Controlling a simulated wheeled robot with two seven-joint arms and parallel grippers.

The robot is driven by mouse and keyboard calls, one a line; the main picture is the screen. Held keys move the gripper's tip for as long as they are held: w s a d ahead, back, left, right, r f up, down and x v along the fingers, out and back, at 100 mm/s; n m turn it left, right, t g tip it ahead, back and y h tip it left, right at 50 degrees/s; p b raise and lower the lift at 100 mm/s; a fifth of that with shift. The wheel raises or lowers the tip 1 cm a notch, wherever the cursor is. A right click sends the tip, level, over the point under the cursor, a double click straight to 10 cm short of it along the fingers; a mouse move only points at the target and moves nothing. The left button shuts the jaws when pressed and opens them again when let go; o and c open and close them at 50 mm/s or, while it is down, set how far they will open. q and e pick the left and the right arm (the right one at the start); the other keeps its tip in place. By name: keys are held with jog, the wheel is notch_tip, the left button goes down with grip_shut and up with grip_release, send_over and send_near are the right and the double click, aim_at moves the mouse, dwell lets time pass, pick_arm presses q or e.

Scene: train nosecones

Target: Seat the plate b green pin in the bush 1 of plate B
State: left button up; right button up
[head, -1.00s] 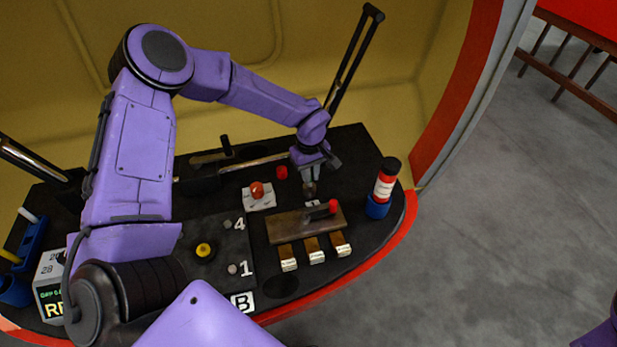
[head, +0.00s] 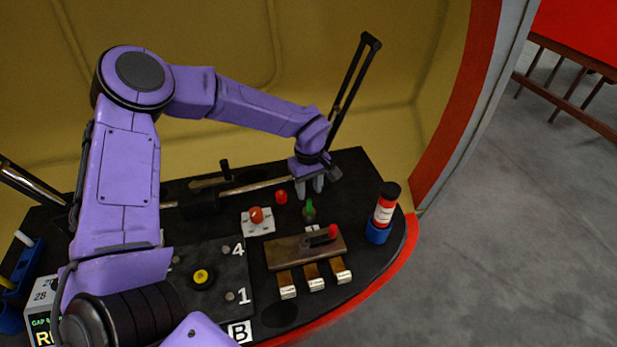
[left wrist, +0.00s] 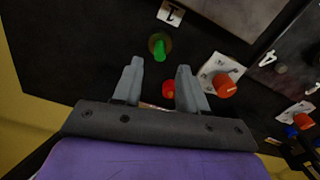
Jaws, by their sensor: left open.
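The green pin (head: 309,211) stands upright on the dark console beyond the brown lever block; in the left wrist view the green pin (left wrist: 159,48) rises from a round brownish base beside a white label with a 1. My left gripper (head: 311,190) is open and empty, just beyond and above the pin. Its fingers (left wrist: 157,72) are apart, with the pin past their tips and not between them. Plate B (head: 215,310) is a dark plate at the front, marked B. A grey round bush (head: 229,296) sits beside its number 1. My right gripper is not in view.
A red knob on a white plate (head: 256,215) and a small red button (head: 281,197) stand left of the pin. The brown lever block (head: 290,253) lies in front.

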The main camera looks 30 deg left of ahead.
pick_arm(q)
notch_tip(320, 180, up, 6)
jog(key=shift+f, duration=0.25)
